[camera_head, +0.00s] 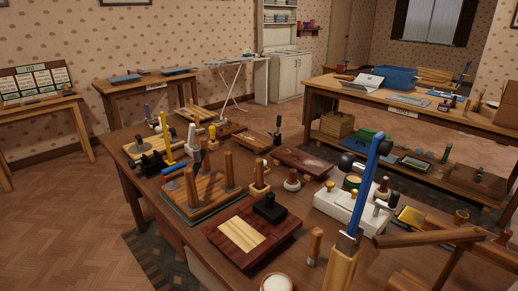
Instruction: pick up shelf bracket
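I cannot single out a shelf bracket with certainty among the many small things on the near wooden table (150,195). An angled wooden piece (425,237) sits at the table's right front. A tall blue-handled tool (369,185) with a dark head stands to its left. A dark wooden block with a pale inlay (240,236) lies near the front edge, with a black object (270,208) on it. Neither of my grippers shows in the head view.
The near table is crowded. A board with upright wooden pegs (203,190) is left of centre, and a white box (345,207) is at right. Behind stands a second long table (330,88) with a blue bin (395,77). Open floor (60,215) lies at left.

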